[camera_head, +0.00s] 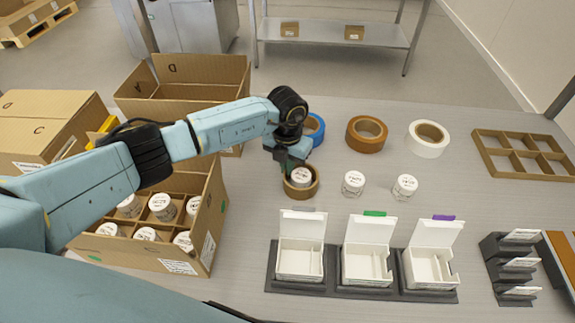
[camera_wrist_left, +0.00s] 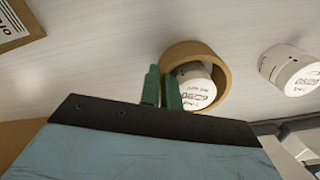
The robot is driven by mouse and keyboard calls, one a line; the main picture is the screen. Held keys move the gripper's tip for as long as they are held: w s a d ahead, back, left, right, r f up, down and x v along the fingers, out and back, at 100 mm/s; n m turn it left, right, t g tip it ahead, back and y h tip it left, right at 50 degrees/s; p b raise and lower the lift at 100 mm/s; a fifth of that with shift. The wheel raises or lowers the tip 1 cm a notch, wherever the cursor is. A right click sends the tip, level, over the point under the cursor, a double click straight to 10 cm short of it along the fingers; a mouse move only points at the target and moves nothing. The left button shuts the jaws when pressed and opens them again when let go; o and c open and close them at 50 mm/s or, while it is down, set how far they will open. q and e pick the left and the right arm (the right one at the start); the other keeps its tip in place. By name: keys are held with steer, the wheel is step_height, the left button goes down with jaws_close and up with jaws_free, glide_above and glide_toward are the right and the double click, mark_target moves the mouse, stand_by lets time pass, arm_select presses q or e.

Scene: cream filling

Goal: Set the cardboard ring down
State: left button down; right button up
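The brown cardboard ring (camera_head: 302,194) is around a white-lidded jar (camera_head: 301,177) on the grey table, left of two other jars. My left gripper (camera_head: 290,172) reaches down at the ring's left side. In the left wrist view, the ring (camera_wrist_left: 196,48) encircles the jar (camera_wrist_left: 195,88), with the jar's lid showing. The green fingers of my left gripper (camera_wrist_left: 162,88) are close together with the ring's wall between them. Whether the ring touches the table is hard to tell. My right gripper is not in view.
Two jars (camera_head: 353,184) (camera_head: 404,187) stand to the right. Blue, brown (camera_head: 367,133) and white tape rolls (camera_head: 428,138) lie behind. Open white boxes (camera_head: 301,259) stand in front in a dark holder. A divided carton of jars (camera_head: 190,262) is at left. An empty divider (camera_head: 528,154) lies right.

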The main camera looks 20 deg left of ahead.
arm_select(q)
steer(key=c, duration=2.1)
jaws_free()
steer(key=shift+f, duration=0.15)
steer(key=shift+o, duration=0.9)
step_height(320, 180, up, 12)
steer(key=p, duration=0.1)
steer(key=shift+r, duration=0.25)
